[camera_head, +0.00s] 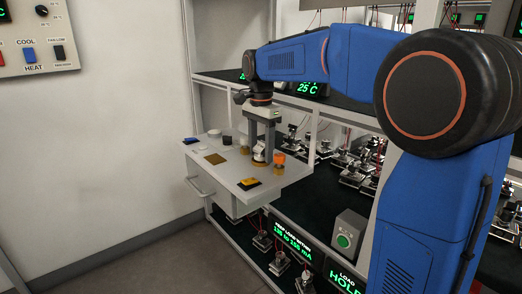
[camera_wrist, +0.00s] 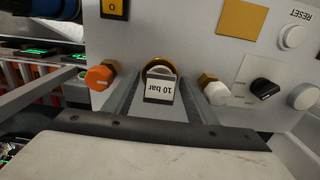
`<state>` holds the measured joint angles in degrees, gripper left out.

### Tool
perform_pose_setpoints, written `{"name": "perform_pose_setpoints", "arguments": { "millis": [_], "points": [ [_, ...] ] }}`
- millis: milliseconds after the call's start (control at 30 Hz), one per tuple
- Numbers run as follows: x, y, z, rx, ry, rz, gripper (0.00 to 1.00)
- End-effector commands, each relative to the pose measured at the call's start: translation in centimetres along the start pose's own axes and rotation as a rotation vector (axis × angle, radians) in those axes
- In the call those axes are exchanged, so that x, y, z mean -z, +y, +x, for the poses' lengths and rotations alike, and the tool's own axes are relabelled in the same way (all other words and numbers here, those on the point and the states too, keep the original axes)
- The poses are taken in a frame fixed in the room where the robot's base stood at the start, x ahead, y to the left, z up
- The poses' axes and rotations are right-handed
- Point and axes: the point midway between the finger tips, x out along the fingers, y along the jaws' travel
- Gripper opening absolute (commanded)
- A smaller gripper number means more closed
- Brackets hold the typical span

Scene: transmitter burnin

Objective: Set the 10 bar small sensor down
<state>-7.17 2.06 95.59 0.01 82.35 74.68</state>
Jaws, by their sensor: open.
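The 10 bar small sensor (camera_wrist: 160,86) shows its white "10 bar" label in the wrist view. It stands at a round brass seat (camera_wrist: 161,65) on the light grey panel top; whether it is fully seated I cannot tell. In the wrist view my gripper (camera_wrist: 161,78) is open, with one finger on each side of the sensor. Its lower body is partly hidden by the label.
An orange-capped brass fitting (camera_wrist: 99,77) stands left of the sensor and a white-capped one (camera_wrist: 214,89) right. A black knob (camera_wrist: 264,88), pale buttons and a yellow switch (camera_wrist: 115,8) are on the same panel. Racks of devices (camera_head: 355,165) stand behind the grey cart (camera_head: 215,180).

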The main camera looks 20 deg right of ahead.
Motion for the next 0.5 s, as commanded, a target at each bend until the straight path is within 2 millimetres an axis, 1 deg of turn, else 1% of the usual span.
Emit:
{"name": "perform_pose_setpoints", "arguments": {
  "millis": [167,500],
  "points": [
    [0.0,-0.1,-2.0,0.003,0.001,0.0,0.51],
    [0.0,-0.1,-8.5,0.003,0.001,0.0,0.51]
  ]
}}
